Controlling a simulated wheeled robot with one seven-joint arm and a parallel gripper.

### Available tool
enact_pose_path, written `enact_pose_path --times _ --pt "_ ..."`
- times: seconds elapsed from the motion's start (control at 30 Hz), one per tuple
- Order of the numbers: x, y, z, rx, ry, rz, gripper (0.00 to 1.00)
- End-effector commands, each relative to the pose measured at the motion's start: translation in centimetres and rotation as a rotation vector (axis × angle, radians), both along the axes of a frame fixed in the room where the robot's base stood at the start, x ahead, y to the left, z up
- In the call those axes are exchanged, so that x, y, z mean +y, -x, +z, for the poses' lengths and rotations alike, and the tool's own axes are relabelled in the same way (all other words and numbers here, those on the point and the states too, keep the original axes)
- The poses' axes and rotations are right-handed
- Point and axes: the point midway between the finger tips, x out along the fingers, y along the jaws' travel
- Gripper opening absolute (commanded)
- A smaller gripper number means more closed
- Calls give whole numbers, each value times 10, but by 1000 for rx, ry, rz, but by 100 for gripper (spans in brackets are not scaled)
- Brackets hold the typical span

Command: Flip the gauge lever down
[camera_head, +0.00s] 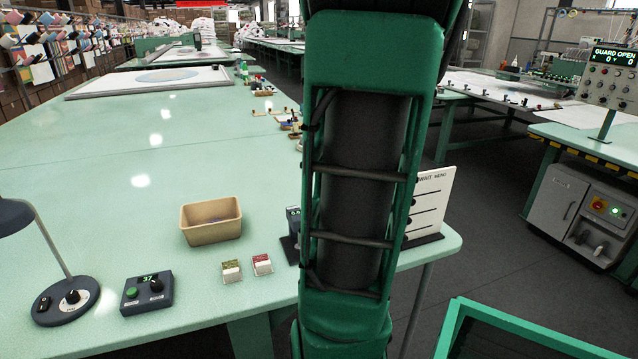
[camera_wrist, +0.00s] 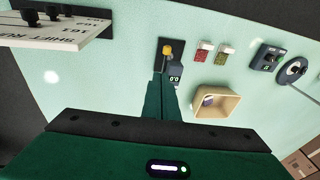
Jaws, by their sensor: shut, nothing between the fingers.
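The gauge (camera_wrist: 176,74) is a small dark box with a lit display on a dark base plate, in the wrist view just beyond my fingertips. Its lever shows an orange-yellow knob (camera_wrist: 167,48) at the far end of the plate; whether the lever is up or down I cannot tell. My gripper (camera_wrist: 165,84) is shut and empty, its dark green fingers together, pointing at the gauge and overlapping its near edge in the picture. Contact cannot be judged. In the head view my arm hides the gripper and most of the gauge (camera_head: 293,214).
A tan bin (camera_head: 211,222) stands left of the gauge, with green (camera_head: 231,271) and red (camera_head: 262,264) labelled blocks near the front edge. A control box (camera_head: 146,292) and lamp (camera_head: 68,298) stand farther left. A white board (camera_head: 430,200) stands right.

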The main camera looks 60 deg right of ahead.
Motion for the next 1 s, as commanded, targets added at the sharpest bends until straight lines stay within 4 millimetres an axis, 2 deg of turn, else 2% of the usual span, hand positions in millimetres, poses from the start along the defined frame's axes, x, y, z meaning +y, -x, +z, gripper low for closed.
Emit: enact_pose_path --times 0.1,0.33,1.0 --pt "7 13 15 -3 4 1 0" --pt "14 29 30 -1 1 2 0" --pt "15 32 32 0 0 1 0"
